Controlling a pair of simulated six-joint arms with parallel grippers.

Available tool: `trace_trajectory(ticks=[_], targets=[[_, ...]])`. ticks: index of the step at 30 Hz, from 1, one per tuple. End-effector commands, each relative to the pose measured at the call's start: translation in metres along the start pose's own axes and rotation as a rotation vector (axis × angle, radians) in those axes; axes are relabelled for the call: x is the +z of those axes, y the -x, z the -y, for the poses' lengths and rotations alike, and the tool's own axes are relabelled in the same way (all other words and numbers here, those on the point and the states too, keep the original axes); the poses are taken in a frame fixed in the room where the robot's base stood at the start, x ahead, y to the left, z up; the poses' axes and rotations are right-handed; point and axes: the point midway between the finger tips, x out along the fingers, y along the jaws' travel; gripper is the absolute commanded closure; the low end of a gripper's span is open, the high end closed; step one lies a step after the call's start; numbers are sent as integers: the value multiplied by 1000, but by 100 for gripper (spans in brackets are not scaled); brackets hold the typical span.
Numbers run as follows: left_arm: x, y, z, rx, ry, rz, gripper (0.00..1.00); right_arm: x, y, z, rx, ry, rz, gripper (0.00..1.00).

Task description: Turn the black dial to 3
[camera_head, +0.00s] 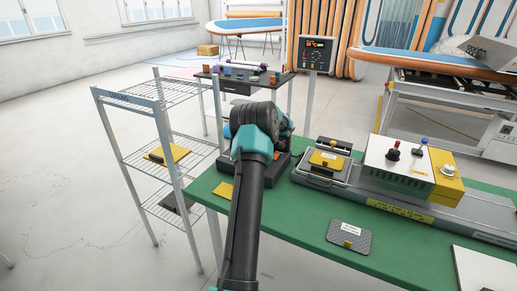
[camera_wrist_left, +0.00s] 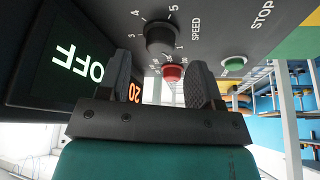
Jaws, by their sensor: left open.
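The black dial (camera_wrist_left: 161,38) shows in the left wrist view on a dark panel, beside the word SPEED. Numbers including 3, 4 and 5 lie around it. Its pointer is too small to read. My left gripper (camera_wrist_left: 160,75) is open, its two dark fingers pointing toward the panel, with the dial seen between and beyond the tips. Contact cannot be told. In the head view my left arm (camera_head: 246,200) reaches over the green table's left end, its wrist hiding the fingers. I cannot make out the dial there. My right gripper is not in view.
The wrist view also shows a red knob (camera_wrist_left: 173,72), a green knob (camera_wrist_left: 233,65) near STOP, and a screen (camera_wrist_left: 78,62) reading OFF. In the head view a wire rack (camera_head: 160,100) stands left, and a control box (camera_head: 398,170) sits on the right of the table.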

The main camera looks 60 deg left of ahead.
Motion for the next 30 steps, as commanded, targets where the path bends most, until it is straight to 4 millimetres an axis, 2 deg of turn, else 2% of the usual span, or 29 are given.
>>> trace_trajectory(ticks=[3,7,18,30], targets=[[0,-18,0,-1,1,0,41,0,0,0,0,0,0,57],[-1,-29,0,0,1,-1,41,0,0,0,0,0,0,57],[0,-34,0,1,0,-1,41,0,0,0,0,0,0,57],[0,-34,0,1,0,-1,79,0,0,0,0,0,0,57]])
